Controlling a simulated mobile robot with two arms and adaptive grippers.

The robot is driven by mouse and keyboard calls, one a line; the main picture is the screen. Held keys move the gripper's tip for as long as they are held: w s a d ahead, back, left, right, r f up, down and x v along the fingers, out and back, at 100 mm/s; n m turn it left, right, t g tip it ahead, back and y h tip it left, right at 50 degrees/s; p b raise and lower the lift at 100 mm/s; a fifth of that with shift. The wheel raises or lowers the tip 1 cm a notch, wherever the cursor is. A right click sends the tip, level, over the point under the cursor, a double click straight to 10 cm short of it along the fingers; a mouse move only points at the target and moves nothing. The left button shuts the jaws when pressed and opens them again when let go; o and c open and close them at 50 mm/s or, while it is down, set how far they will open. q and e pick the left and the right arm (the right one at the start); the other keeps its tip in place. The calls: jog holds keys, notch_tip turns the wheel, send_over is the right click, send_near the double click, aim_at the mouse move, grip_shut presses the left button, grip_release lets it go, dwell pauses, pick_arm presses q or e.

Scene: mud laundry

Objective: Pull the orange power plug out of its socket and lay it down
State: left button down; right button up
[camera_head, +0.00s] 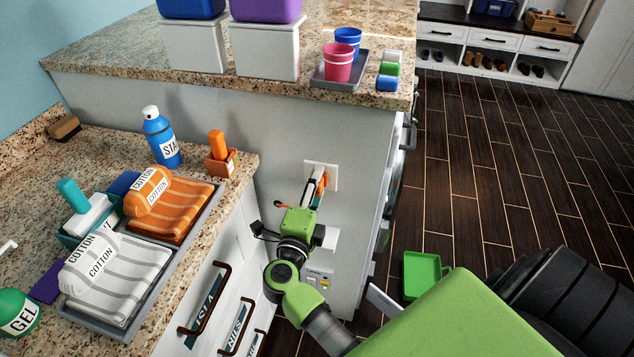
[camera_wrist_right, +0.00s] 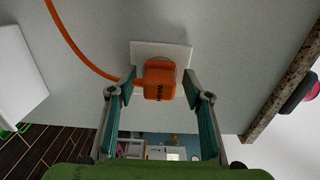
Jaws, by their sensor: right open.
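My right gripper (camera_wrist_right: 159,88) is open, with one finger on each side of the plug and gaps visible between fingers and plug. In the head view my right gripper (camera_head: 314,190) reaches to the socket plate (camera_head: 331,176) on the counter's end wall and mostly hides the plug. My left gripper is not in view.
A lower counter (camera_head: 245,166) at the left holds folded cotton towels (camera_head: 120,275) in trays, a blue spray can (camera_head: 160,138) and an orange-handled brush (camera_head: 217,147). Drawers with dark handles (camera_head: 205,298) lie below. A green dustpan-like bin (camera_head: 422,275) is on the open wooden floor.

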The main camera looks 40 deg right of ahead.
dwell(0.8)
grip_shut()
jog(key=p+v, duration=0.1)
jog(key=v, duration=0.5)
dwell(1.0)
dwell(0.4)
